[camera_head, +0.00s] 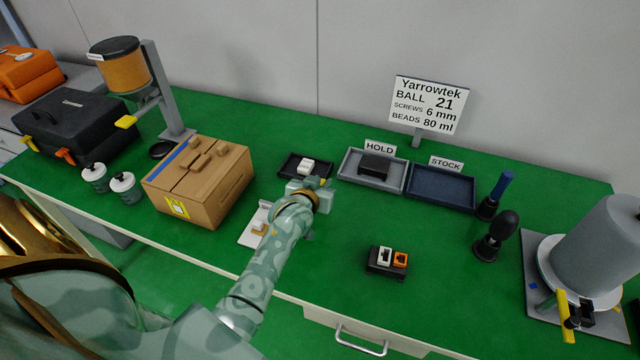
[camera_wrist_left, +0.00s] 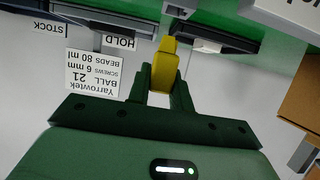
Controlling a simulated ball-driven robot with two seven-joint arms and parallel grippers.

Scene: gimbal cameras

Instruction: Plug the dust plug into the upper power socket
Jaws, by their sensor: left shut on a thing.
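A yellow piece, which I take to be the dust plug (camera_wrist_left: 164,62), is pinched between the dark green fingers of my left gripper (camera_wrist_left: 166,85). In the head view my left gripper (camera_head: 312,193) is over the green bench, just in front of a small black tray, and hides most of the piece. A white plate (camera_head: 250,240) lies left of my forearm, partly covered by it, with a tan part on it. A black block (camera_head: 386,273) with a white and an orange socket-like insert stands to the right. I cannot tell which thing is the upper power socket.
The black tray (camera_head: 288,172) holds a white piece. The HOLD tray (camera_head: 348,172) and STOCK tray (camera_head: 440,199) stand at the back. A cardboard box (camera_head: 195,180) is at left, a grey spool (camera_head: 600,245) at far right.

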